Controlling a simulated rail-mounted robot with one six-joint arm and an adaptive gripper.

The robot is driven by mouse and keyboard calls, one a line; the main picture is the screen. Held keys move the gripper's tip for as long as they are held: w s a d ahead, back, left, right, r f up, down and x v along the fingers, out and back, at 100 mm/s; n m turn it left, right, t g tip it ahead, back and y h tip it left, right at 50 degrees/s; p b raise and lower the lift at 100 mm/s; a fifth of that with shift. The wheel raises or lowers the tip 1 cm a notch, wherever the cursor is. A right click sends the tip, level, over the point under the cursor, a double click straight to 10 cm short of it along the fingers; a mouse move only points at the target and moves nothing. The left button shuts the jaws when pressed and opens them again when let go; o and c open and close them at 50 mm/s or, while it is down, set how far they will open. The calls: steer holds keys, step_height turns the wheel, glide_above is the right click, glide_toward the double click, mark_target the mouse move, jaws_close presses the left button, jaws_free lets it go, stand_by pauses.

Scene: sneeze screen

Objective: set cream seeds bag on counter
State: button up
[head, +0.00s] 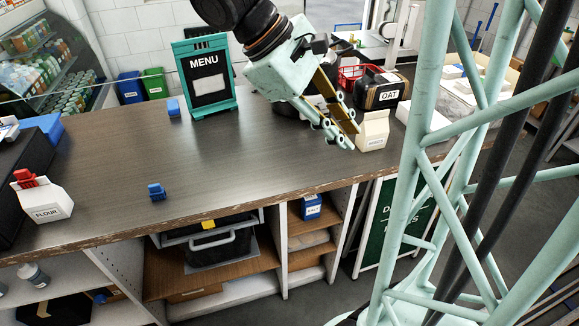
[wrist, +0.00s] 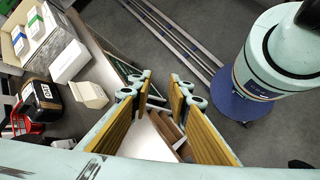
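The cream bag (head: 373,130) stands upright on the counter (head: 240,150) near its right end. Its small label is too small to read with certainty. In the wrist view the cream bag (wrist: 90,94) is left of the fingers, apart from them. My gripper (head: 350,139) is just left of the bag in the head view, pointing down and to the right. In the wrist view my gripper (wrist: 160,86) has its two yellow-padded fingers spread with nothing between them, over the counter's edge and open shelves.
A black OAT container (head: 382,90) and a red basket (head: 350,76) stand behind the bag. A menu stand (head: 208,84) is further left. A flour bag (head: 42,200) and blue clip (head: 157,191) are at the left. The counter's middle is clear.

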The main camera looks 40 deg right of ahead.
steer(key=s+a+r+m+t+y, duration=0.1)
steer(key=s+a+r+t+y, duration=0.1)
steer(key=a, duration=0.5)
steer(key=s+a+r+m+t+y, duration=0.1)
steer(key=s+a+r+t+y, duration=0.1)
steer(key=a, duration=0.5)
steer(key=s+a+r+m+t+y, duration=0.1)
steer(key=s+a+r+t+y, duration=0.1)
steer(key=a, duration=0.5)
steer(key=shift+s+a+m+t, duration=0.15)
steer(key=shift+s+m+t, duration=0.25)
steer(key=shift+s+t, duration=0.6)
steer(key=shift+o, duration=0.7)
steer(key=shift+w, duration=0.1)
steer(key=o, duration=1.8)
steer(key=shift+f, duration=0.15)
